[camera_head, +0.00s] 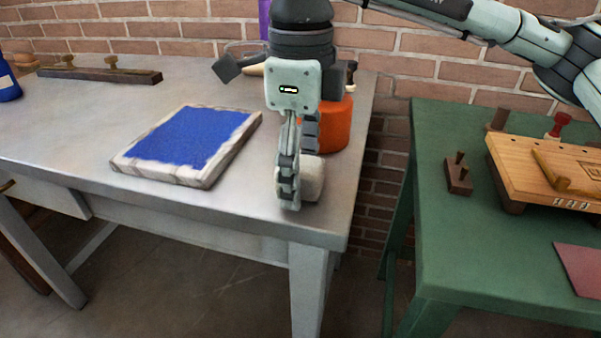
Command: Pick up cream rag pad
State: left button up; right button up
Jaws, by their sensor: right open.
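The cream rag pad (314,179) is a small rounded pale block near the front right corner of the grey table. My right gripper (299,176) points down over it with its jaws open. The nearer finger covers the left part of the pad, and the other finger shows partly above and behind it. I cannot tell whether either finger touches the pad. My left gripper is not in view.
An orange container (336,125) stands close behind my right gripper. A framed blue slab (190,140) lies to the left on the grey table (70,110). A green table (440,240) with a wooden board (520,165) stands right, across a gap.

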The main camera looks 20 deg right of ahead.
jog(key=c, duration=1.2)
jog(key=shift+r, duration=0.5)
jog(key=r, duration=0.3)
jog(key=shift+w+a+r, duration=0.2)
jog(key=shift+a+r, duration=0.05)
jog(key=shift+a, duration=0.1)
jog(key=shift+w+a+r, duration=1.05)
jog(key=shift+a+r, duration=0.05)
jog(key=shift+a, duration=0.4)
jog(key=shift+w+a+r, duration=1)
jog(key=shift+a+r, duration=0.05)
jog(key=shift+a, duration=0.4)
jog(key=shift+w+a+r, duration=1.05)
jog(key=shift+a+r, duration=0.05)
jog(key=shift+a, duration=0.4)
